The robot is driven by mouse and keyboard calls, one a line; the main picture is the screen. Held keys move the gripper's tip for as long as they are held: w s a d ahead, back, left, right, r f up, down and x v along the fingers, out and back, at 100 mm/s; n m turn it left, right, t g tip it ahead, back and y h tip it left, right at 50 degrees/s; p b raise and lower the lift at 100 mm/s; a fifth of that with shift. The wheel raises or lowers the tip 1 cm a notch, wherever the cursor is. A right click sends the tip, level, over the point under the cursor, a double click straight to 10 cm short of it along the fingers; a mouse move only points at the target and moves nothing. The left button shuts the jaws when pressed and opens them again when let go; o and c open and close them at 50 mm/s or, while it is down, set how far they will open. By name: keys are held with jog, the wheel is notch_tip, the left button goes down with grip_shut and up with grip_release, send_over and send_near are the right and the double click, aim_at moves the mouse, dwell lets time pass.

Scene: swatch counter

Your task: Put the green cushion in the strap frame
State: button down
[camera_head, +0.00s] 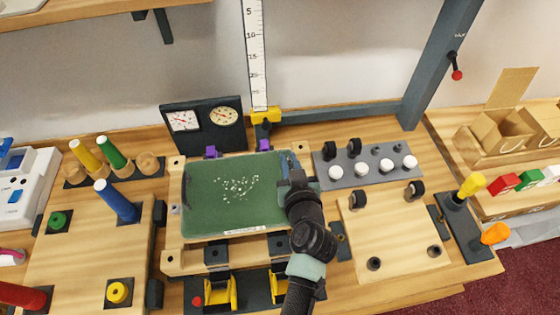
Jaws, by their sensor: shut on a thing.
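The green cushion (213,207) is a flat, rounded slab with pale speckles in its middle and a white label on its front edge. It is over a wooden frame (178,262) at the middle of the counter, which looks like the strap frame. Two purple clips show at the cushion's back edge and dark fittings at the frame's front. My gripper (291,170) is at the cushion's right edge and shut on it. My arm hides part of that edge and the frame's right side. I cannot tell whether the cushion rests on the frame or is held just above.
Behind stand a two-dial gauge box (203,127) and an upright ruler (256,60). A grey plate with white knobs (368,170) and a wooden board (400,235) are right. Another board with pegs (80,250) is left. Yellow clamps (219,292) stand in front.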

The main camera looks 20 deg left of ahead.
jog(key=shift+w+f, duration=0.1)
jog(key=shift+f, duration=2.2)
jog(key=c, duration=0.9)
grip_release()
jog(key=shift+b, duration=0.3)
jog(key=b+v, duration=0.2)
jog(key=v, duration=1)
